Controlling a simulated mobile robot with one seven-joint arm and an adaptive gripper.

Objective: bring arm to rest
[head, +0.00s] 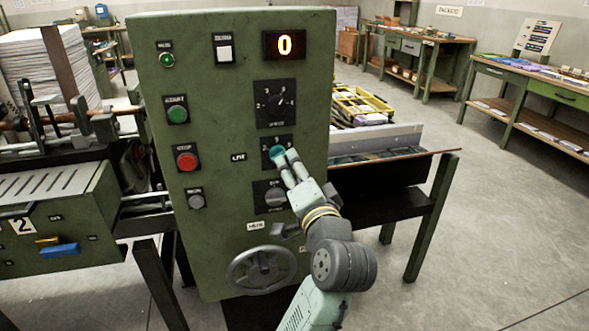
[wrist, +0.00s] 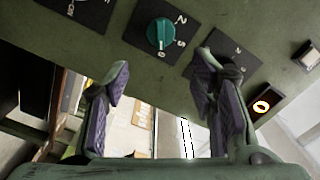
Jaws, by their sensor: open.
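My arm reaches up from the bottom of the head view to a green control panel (head: 228,110). My gripper (head: 287,158) is at the teal knob (head: 277,153) on the panel's middle right dial plate. In the wrist view my gripper (wrist: 162,78) is open and empty, its two purple-padded fingers spread wide. The teal knob (wrist: 159,33) shows beyond and between the fingertips, not gripped. I cannot tell whether a fingertip touches the panel. Part of the dial plate is hidden behind the fingers in the head view.
The panel also bears a green button (head: 177,112), a red button (head: 186,160), a display (head: 284,45) reading 0 and a handwheel (head: 261,270) below. A machine table (head: 400,195) stands close on the right. Open floor (head: 510,220) lies farther right.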

